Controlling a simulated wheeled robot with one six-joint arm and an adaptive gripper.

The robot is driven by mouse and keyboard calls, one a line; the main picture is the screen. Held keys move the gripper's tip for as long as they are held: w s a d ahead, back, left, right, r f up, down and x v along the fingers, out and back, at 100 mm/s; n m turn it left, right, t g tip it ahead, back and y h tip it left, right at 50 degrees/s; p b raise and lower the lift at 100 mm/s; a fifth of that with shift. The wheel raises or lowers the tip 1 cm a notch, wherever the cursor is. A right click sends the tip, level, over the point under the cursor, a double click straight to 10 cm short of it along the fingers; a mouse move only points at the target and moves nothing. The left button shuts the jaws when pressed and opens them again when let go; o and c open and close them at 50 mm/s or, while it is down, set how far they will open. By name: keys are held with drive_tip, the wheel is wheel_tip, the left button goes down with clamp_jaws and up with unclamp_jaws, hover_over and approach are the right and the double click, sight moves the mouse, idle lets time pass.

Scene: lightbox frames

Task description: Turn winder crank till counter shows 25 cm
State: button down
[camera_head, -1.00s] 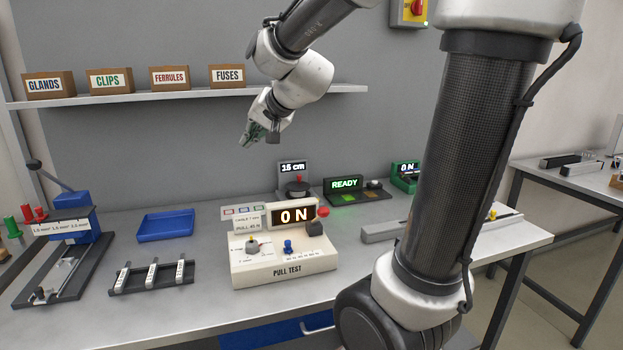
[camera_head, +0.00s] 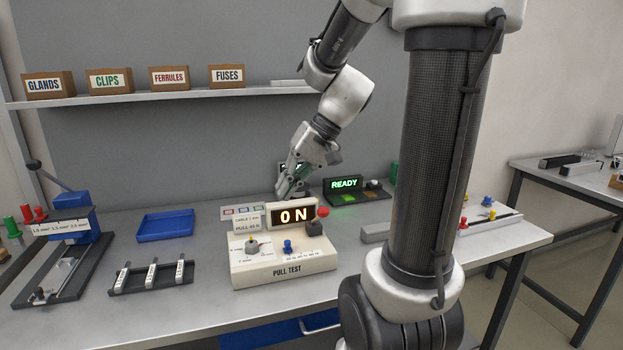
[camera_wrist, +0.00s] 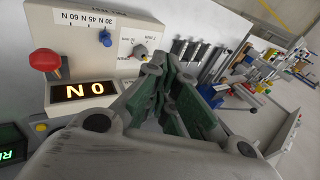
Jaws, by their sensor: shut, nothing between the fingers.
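The winder's counter (camera_head: 284,167) is mostly hidden behind my gripper (camera_head: 283,193) in the head view, so its reading cannot be read. The crank with its red knob is also hidden there. My gripper points down at the winder, behind the pull tester; whether it touches the crank cannot be told. In the wrist view my gripper (camera_wrist: 172,90) shows green-padded fingers, shut with nothing held. The winder cannot be made out in the wrist view.
The cream pull tester (camera_head: 283,262) stands in front, its display (camera_head: 294,215) showing 0 N, with a red knob (camera_head: 322,212) at its right. A READY display (camera_head: 345,184) is right of my gripper. A blue tray (camera_head: 165,225) lies left. Bench between tray and tester is clear.

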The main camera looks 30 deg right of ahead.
drive_tip(key=w+d+f+m+t+y, duration=0.25)
drive_tip(key=w+d, duration=0.35)
drive_tip(key=w, duration=0.4)
drive_tip(key=w+d+f+m+t+y, duration=0.1)
drive_tip(key=w+d+f+m+t, duration=0.15)
drive_tip(key=w+d, duration=0.5)
drive_tip(key=w+d+f+m+t+h, duration=0.1)
drive_tip(key=w+d+f+m+t, duration=0.1)
drive_tip(key=d, duration=0.4)
drive_tip(key=w+d+f+m+t+h, duration=0.1)
drive_tip(key=w+d+f+m+t, duration=0.1)
drive_tip(key=w+d+f+t, duration=0.2)
drive_tip(key=w+d+f+m+t+h, duration=0.2)
drive_tip(key=d+f, duration=0.3)
drive_tip(key=d, duration=0.5)
drive_tip(key=shift+w+f+t, duration=0.2)
drive_tip(key=shift+w+t, duration=0.3)
drive_tip(key=shift+w, duration=0.1)
drive_tip(key=shift+w+d+f, duration=0.1)
drive_tip(key=shift+w+d, duration=0.1)
drive_tip(key=x, duration=0.9)
drive_tip(key=shift+w+a, duration=0.1)
drive_tip(key=shift+w, duration=0.15)
